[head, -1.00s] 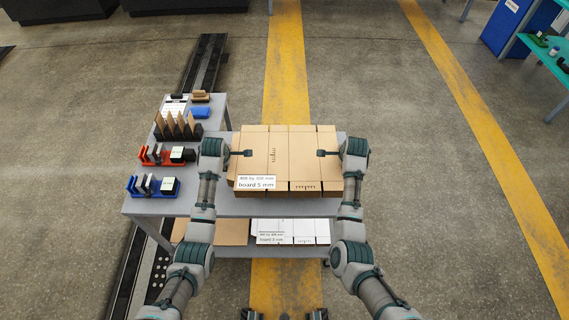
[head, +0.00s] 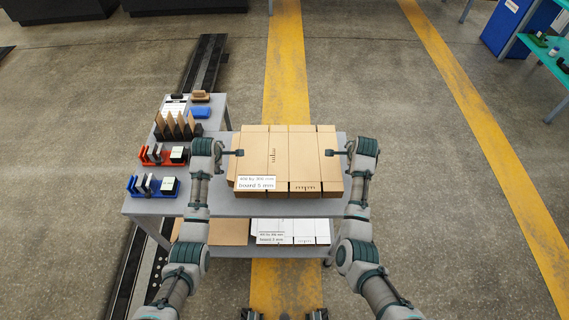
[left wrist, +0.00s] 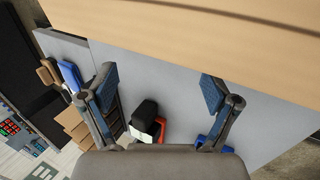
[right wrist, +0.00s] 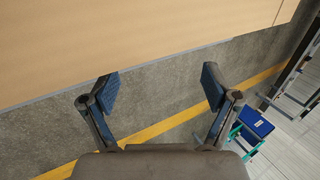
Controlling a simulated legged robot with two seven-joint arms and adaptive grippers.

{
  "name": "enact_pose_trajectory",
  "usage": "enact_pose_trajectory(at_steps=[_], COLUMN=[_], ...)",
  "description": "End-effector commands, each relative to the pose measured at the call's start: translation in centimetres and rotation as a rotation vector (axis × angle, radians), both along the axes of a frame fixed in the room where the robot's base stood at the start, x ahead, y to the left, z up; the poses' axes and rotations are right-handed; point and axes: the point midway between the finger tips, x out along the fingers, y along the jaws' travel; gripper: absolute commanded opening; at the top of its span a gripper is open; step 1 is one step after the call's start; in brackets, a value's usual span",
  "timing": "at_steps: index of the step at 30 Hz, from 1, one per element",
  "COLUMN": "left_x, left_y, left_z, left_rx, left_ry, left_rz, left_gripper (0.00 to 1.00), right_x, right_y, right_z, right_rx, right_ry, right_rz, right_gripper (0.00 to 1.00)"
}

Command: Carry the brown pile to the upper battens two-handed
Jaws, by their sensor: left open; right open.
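The brown pile (head: 275,165) of flat cardboard lies on the top deck of a grey cart, with a white label reading "board 5 mm" at its front edge. My left gripper (head: 238,152) is open at the pile's left edge. In the left wrist view the open fingers (left wrist: 160,85) are apart with the pile (left wrist: 220,40) beyond them. My right gripper (head: 330,152) is open near the pile's right edge. In the right wrist view its fingers (right wrist: 160,85) are apart, with the pile (right wrist: 110,40) beyond. No upper battens are recognisable.
The cart's top deck (head: 225,207) has red (head: 150,162) and blue (head: 140,194) holders on the left. A lower shelf bears a white pile (head: 290,230) and brown board (head: 215,230). A teal shelf (head: 550,62) stands far right. Open floor lies right of the cart.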

Motion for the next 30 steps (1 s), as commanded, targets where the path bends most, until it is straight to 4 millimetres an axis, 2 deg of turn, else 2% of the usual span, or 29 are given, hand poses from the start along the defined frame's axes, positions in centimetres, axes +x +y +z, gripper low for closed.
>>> enact_pose_trajectory(at_steps=[5,15,19,25,30], left_x=[-0.4,-3.8,-4.8,-5.5,-5.5], left_y=[0.0,0.0,0.0,0.0,0.0], left_z=[1.0,7.4,9.2,10.4,10.5], left_rx=[0.0,-0.002,-0.001,0.0,0.0], left_ry=[-0.003,-0.003,-0.002,0.001,0.001], left_rz=[0.0,-0.001,0.0,0.0,0.0], left_gripper=[0.88,0.88,0.88,0.88,0.88], right_x=[0.0,0.0,0.0,-0.1,-1.4], right_y=[0.0,0.0,0.0,0.0,0.0], right_z=[0.0,0.0,0.0,0.4,2.8], right_rx=[0.0,0.0,0.0,-0.001,0.0], right_ry=[0.0,0.0,0.0,-0.002,-0.005], right_rz=[0.0,0.0,0.0,0.0,-0.001], right_gripper=[0.88,0.88,0.88,0.88,0.88])
